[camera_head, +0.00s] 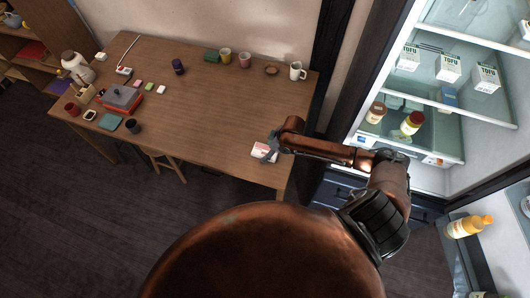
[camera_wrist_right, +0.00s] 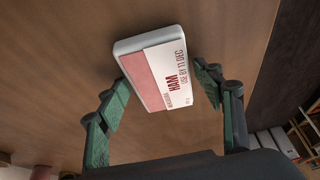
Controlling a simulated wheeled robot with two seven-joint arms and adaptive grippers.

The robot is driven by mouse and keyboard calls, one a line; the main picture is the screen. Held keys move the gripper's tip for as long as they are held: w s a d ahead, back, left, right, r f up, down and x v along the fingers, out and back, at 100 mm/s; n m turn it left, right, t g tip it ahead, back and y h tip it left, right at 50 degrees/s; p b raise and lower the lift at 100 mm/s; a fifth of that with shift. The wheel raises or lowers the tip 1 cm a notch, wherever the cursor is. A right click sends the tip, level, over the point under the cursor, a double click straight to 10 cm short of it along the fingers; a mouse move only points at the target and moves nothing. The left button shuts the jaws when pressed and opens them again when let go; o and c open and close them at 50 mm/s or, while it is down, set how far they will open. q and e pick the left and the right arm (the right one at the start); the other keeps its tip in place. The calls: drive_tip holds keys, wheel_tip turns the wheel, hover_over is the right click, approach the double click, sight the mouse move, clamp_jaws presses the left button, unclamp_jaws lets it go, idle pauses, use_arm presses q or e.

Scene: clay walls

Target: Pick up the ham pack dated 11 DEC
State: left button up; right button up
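The ham pack (camera_wrist_right: 158,68) is a white tray with a pink panel and a white label reading "HAM" and "USE BY 11 DEC". In the head view the ham pack (camera_head: 264,151) appears to lie on the table near its front right edge. My right gripper (camera_wrist_right: 163,85) is open, its green fingers on either side of the pack with small gaps showing. In the head view my right gripper (camera_head: 271,143) is over the pack and partly covers it. My left gripper is not in view.
The wooden table (camera_head: 215,115) is bare around the pack. Cups and a mug (camera_head: 297,71) stand at the back; a red-grey box (camera_head: 121,97) and small items lie at left. An open fridge (camera_head: 440,85) with tofu packs (camera_head: 449,67) and bottles is at right.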

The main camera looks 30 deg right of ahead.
drive_tip(key=c, duration=0.9)
drive_tip(key=shift+r, duration=0.1)
